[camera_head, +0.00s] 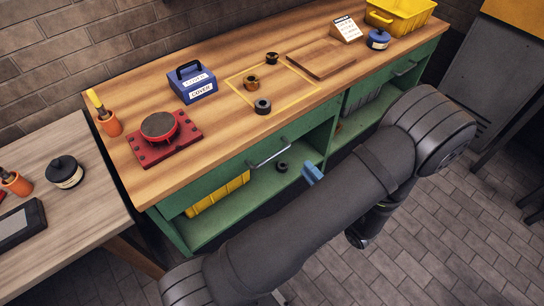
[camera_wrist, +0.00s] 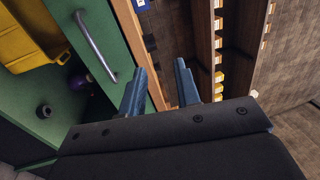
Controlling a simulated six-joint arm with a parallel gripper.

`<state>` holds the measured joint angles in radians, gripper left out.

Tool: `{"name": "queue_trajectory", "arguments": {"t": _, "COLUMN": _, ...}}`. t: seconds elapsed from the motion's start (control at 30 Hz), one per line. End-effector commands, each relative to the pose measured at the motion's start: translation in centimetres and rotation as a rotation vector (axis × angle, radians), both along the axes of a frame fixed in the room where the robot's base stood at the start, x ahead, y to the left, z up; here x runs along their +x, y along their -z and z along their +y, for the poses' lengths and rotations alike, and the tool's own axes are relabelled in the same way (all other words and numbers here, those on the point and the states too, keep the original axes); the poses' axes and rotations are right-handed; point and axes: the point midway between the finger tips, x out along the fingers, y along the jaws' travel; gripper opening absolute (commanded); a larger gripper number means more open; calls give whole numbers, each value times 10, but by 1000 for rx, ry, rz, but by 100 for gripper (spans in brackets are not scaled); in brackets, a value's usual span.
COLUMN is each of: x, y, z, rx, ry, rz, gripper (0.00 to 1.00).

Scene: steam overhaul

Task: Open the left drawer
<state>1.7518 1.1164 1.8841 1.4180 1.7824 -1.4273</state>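The left drawer (camera_head: 232,172) is a green front under the wooden worktop and looks shut. Its silver bar handle (camera_head: 268,152) runs along the front. In the wrist view, the handle (camera_wrist: 95,44) lies at the upper left on the green drawer front (camera_wrist: 122,62). My gripper (camera_wrist: 161,88) is open and empty, its two blue fingers apart and clear of the handle, which lies left of both. In the head view, a blue finger of my gripper (camera_head: 313,174) shows to the right of and below the handle; the rest is hidden behind my arm.
An open shelf (camera_head: 230,215) with a yellow bin (camera_head: 218,194) lies below the drawer. On the worktop stand a red plate fixture (camera_head: 163,140), a blue cover box (camera_head: 192,84) and several dark rings. A second drawer handle (camera_head: 405,68) is at the right. A side table (camera_head: 85,225) stands left.

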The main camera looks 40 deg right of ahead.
Motion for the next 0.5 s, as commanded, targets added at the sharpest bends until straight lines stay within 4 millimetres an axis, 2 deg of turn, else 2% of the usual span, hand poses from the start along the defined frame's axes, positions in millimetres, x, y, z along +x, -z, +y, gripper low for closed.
{"name": "queue_trajectory", "arguments": {"t": 0.03, "x": 0, "y": 20, "z": 1, "rx": 8, "ry": -1, "rz": -1, "gripper": 30}}
{"name": "queue_trajectory", "arguments": {"t": 0.1, "x": 0, "y": 44, "z": 0, "rx": 7, "ry": 0, "rz": -2, "gripper": 30}}
{"name": "queue_trajectory", "arguments": {"t": 0.3, "x": 0, "y": 104, "z": 0, "rx": 3, "ry": 0, "rz": -1, "gripper": 30}}
{"name": "queue_trajectory", "arguments": {"t": 0.4, "x": 0, "y": 123, "z": 0, "rx": 2, "ry": 0, "rz": -1, "gripper": 30}}
{"name": "queue_trajectory", "arguments": {"t": 0.5, "x": 0, "y": 134, "z": 0, "rx": 0, "ry": 0, "rz": 0, "gripper": 30}}
